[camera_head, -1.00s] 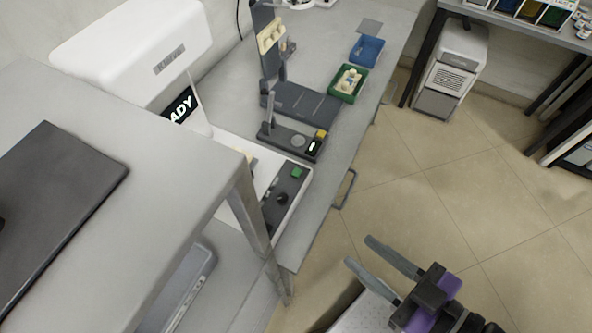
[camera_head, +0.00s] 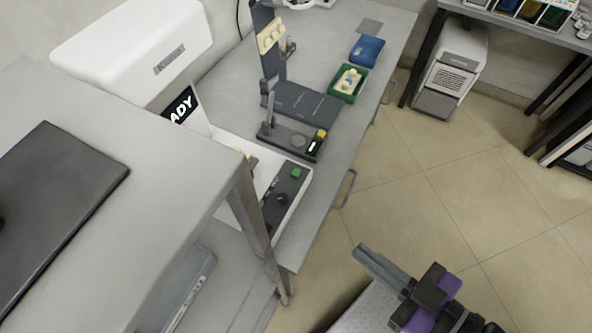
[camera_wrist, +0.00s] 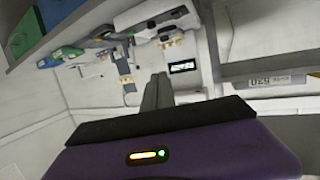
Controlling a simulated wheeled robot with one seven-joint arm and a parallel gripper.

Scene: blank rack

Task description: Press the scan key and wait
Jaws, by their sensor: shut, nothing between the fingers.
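A white scanner machine (camera_head: 140,42) stands on the grey bench at the left, with a dark display (camera_head: 181,106) showing "ADY"; the rest of the word is hidden. Its dark control panel (camera_head: 284,200) at the front carries a green key (camera_head: 296,173) and a black knob (camera_head: 281,198). I cannot read any label on the key. My gripper (camera_head: 362,250) is shut and empty, over the floor in front of the bench, well apart from the panel. In the wrist view its closed fingers (camera_wrist: 157,92) point toward the bench, and a lit display (camera_wrist: 183,66) shows beyond.
A grey shelf unit (camera_head: 190,165) at the left partly hides the machine. A dark stand (camera_head: 305,103), a green bin (camera_head: 348,84) and a blue bin (camera_head: 367,49) are on the bench. Bench handles (camera_head: 346,190) stick out at the front. The tiled floor (camera_head: 460,190) is clear.

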